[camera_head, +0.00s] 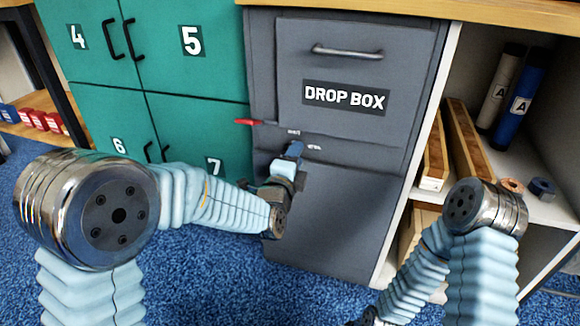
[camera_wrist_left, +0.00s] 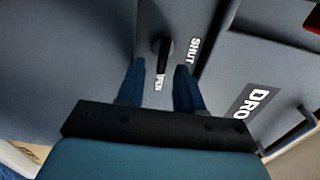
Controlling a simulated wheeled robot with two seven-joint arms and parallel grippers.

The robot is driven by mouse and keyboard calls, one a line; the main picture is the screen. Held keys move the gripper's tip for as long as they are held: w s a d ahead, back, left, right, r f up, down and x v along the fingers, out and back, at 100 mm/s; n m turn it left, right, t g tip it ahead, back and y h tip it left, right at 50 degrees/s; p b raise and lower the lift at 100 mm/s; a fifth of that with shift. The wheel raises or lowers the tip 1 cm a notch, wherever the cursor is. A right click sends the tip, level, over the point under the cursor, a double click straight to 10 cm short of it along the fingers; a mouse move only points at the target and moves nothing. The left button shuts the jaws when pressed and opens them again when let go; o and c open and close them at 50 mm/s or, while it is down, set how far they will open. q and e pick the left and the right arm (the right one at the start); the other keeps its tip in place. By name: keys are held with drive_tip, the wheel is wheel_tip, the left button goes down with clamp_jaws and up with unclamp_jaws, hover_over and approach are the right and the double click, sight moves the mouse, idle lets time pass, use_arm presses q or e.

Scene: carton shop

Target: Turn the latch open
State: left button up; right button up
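The latch (camera_wrist_left: 163,55) is a small black lever on the grey drop box (camera_head: 330,210), seen in the left wrist view. A SHUT label (camera_wrist_left: 193,50) is to its right and a partly covered OPEN label (camera_wrist_left: 160,83) is below it. The lever's free end appears to point towards the OPEN label. My left gripper (camera_head: 292,150) is in front of the latch and hides it in the head view. In the left wrist view my left gripper (camera_wrist_left: 159,84) is open, with the lever between its blue fingers and no clear contact. My right gripper is out of view.
A red-tipped piece (camera_head: 249,122) sticks out left of the latch area. The drop box has a bar handle (camera_head: 347,51) above. Green numbered lockers (camera_head: 195,75) stand left. An open shelf (camera_head: 545,205) with tubes and wooden bars stands right, behind my right arm.

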use_arm(q)
drive_tip(key=v, duration=1.3)
drive_tip(key=shift+s, duration=0.15)
